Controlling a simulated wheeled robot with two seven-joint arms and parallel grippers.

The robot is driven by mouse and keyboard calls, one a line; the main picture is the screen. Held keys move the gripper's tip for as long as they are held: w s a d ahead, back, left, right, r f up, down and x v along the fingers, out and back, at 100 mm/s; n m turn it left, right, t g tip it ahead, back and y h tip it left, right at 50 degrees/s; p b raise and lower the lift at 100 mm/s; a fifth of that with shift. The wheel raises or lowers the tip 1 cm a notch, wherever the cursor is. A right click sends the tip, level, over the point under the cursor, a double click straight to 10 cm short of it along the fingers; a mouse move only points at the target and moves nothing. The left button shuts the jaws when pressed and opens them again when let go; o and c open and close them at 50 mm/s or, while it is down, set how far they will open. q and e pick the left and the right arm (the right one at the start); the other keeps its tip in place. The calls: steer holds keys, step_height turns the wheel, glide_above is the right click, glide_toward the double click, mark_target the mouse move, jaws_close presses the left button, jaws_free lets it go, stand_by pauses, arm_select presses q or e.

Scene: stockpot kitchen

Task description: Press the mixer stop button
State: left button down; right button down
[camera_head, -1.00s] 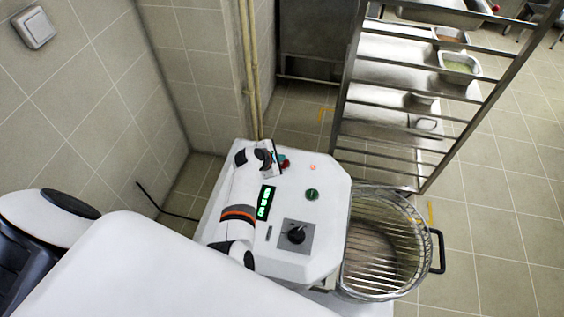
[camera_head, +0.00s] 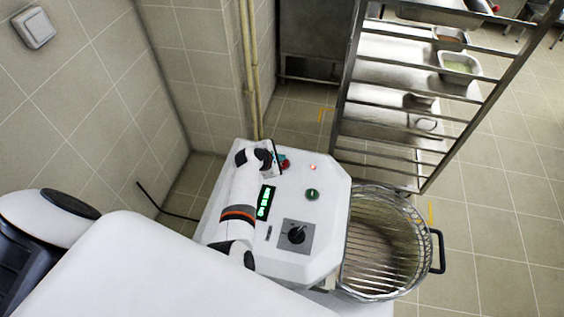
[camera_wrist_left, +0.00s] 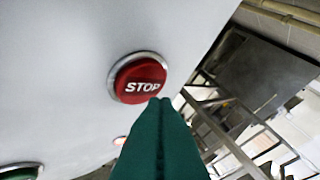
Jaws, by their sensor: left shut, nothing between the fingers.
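The red stop button (camera_wrist_left: 139,80), lettered STOP in a silver ring, is on the white mixer panel (camera_head: 330,205). In the head view, a small part of the button (camera_head: 286,163) shows beside my left gripper (camera_head: 279,158). In the left wrist view, my left gripper (camera_wrist_left: 160,103) has its green fingers together and empty. Their tips overlap the button's lower edge in the picture; I cannot tell whether they touch it. My right gripper is not in view.
The panel has a green button (camera_head: 312,194), a small red lamp (camera_head: 313,167), a green display (camera_head: 265,202) and a black knob (camera_head: 296,234). A wire bowl guard (camera_head: 428,250) is at the right. A metal rack (camera_head: 350,75) stands behind, and a tiled wall (camera_head: 90,90) is at left.

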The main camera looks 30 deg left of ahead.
arm_select(q)
steer(key=shift+f, duration=0.4)
steer(key=shift+f+b, duration=0.35)
steer(key=shift+f, duration=0.1)
stand_by(0.8)
steer(key=shift+r, duration=0.1)
steer(key=shift+r+p, duration=0.75)
steer(key=shift+p, duration=0.2)
step_height(320, 180, up, 5)
steer(key=p, duration=0.5)
steer(key=shift+p, duration=0.3)
